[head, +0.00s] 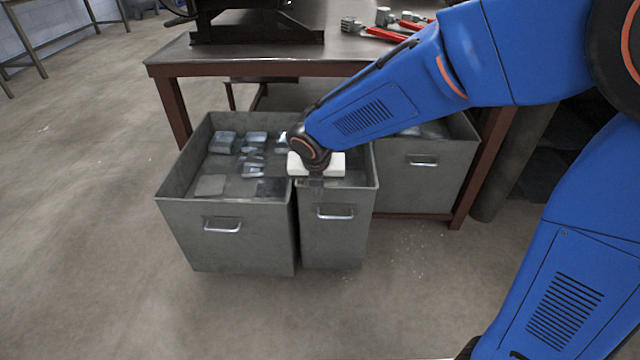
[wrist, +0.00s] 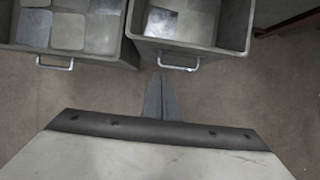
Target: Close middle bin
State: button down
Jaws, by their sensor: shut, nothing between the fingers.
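The middle bin (head: 335,240) is a narrow grey metal bin, pulled out in front of the workbench beside the large left bin. Its silver handle (head: 335,213) is on its front wall. In the wrist view the middle bin (wrist: 225,52) is at top right, with flat metal pieces inside and its handle (wrist: 178,67) facing me. My gripper (wrist: 160,78) has its fingers together and empty, pointing toward the bin's front, just left of its handle in the picture. In the head view my gripper (head: 316,184) overlaps the bin's front rim; its white body hides part of the inside. I cannot tell whether it touches.
The left bin (head: 245,235) also stands out from the bench, holding several metal pieces. The right bin (head: 425,182) sits farther back under the workbench (head: 270,70). Bench legs flank the bins. The floor (head: 110,290) in front and to the left is clear.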

aim_at(334, 190)
jog(key=w+f, duration=0.5)
jog(key=w, duration=0.1)
jog(key=shift+w+f, duration=0.15)
jog(key=shift+f, duration=0.15)
